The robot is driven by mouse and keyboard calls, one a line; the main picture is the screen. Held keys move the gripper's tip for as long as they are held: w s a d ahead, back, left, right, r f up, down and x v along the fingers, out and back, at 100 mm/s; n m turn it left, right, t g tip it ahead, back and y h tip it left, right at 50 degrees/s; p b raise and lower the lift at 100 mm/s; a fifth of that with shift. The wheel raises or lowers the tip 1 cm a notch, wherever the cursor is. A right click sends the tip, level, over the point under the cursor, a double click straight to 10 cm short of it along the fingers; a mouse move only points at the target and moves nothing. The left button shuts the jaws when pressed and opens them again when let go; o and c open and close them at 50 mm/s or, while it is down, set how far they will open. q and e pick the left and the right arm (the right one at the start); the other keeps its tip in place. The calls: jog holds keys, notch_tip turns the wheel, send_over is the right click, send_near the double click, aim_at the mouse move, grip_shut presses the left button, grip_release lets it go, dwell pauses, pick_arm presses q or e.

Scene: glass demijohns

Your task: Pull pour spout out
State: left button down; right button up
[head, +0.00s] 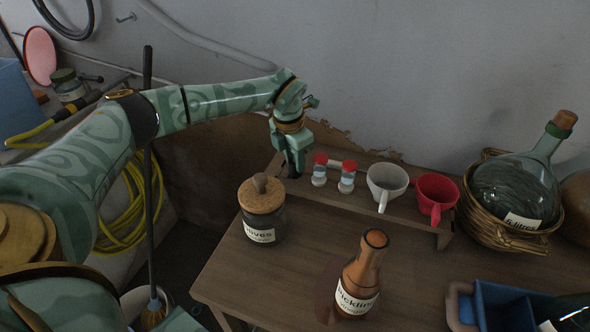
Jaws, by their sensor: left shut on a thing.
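A brown bottle (358,276) with a white pickling label stands upright on the wooden table. Its dark round mouth (375,239) shows no spout standing out of it. My left gripper (294,168) points down at the left end of the low wooden shelf, behind and left of the bottle and well apart from it. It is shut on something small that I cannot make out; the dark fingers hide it. I cannot pick out a pour spout elsewhere. My right gripper is not in view.
An olives jar (262,212) stands front left. A basketed demijohn (520,185) and a blue crate (484,291) are at the right.

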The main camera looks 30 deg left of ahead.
pick_arm(q)
jog(key=shift+r+p, duration=1.3)
jog(key=shift+r, duration=0.25)
jog(key=shift+r+p, duration=1.5)
jog(key=shift+p, duration=0.1)
